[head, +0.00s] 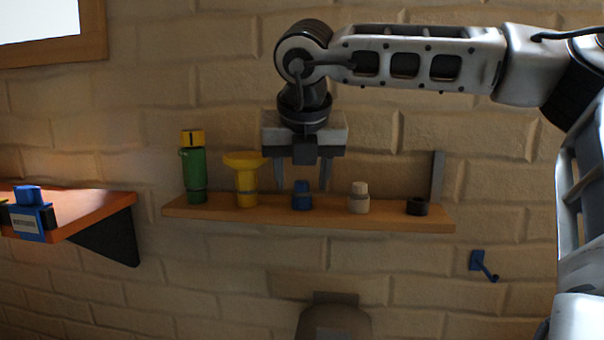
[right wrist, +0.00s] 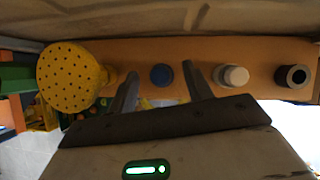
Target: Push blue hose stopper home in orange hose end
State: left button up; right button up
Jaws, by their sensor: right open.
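The blue hose stopper (head: 301,200) stands upright on the wooden wall shelf (head: 390,219), near its middle. In the right wrist view it shows from above as a round blue top (right wrist: 161,75). My right gripper (head: 303,186) points down over it, open, with one finger on each side of the stopper's upper part. A gap shows between the stopper and each fingertip in the right wrist view (right wrist: 160,70). I cannot make out the orange hose end in either view. My left gripper is not in view.
On the shelf, a green bottle (head: 194,172) and yellow sprinkler head (head: 246,180) stand left; a whitish fitting (head: 358,198) and black ring (head: 417,207) stand right. An orange-topped side shelf (head: 95,208) holds a blue item (head: 30,220). A blue hook (head: 482,263) is on the wall.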

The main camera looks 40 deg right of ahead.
aim_at(302, 183)
grip_shut()
dwell(0.4)
jog(key=shift+r, duration=0.1)
jog(key=shift+r+p, duration=0.75)
jog(key=shift+r, duration=0.65)
jog(key=shift+r, duration=0.1)
jog(key=shift+r+p, duration=0.55)
jog(key=shift+r, duration=0.25)
